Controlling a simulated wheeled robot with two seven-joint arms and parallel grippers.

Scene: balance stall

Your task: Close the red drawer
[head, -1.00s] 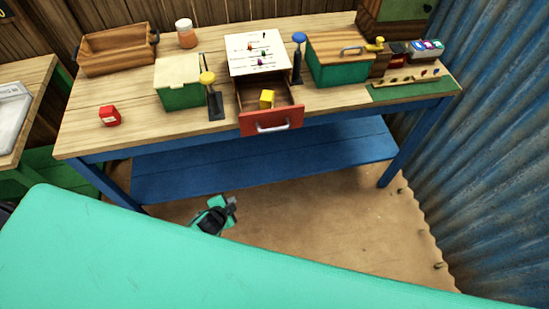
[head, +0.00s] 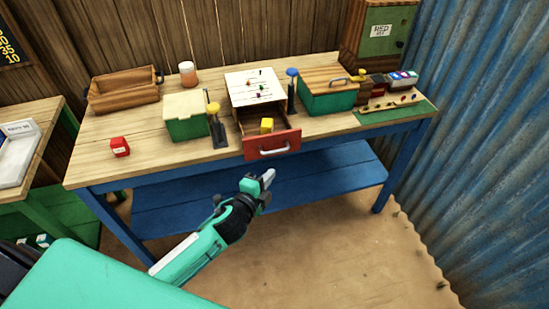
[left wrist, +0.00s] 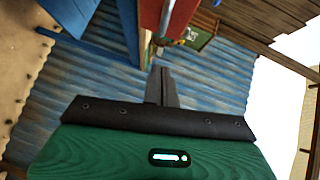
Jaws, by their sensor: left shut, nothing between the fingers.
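The red drawer (head: 285,146) stands pulled out of the white-topped cabinet (head: 243,88) at the bench's front edge. My right gripper is not in view.
The wooden bench (head: 107,174) also holds a green box with a cream lid (head: 187,128), a green box with a wooden lid (head: 327,103), a red block (head: 120,147) and a wooden tray (head: 123,100). Stamp-like posts flank the cabinet. A blue shelf (head: 180,207) runs below.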

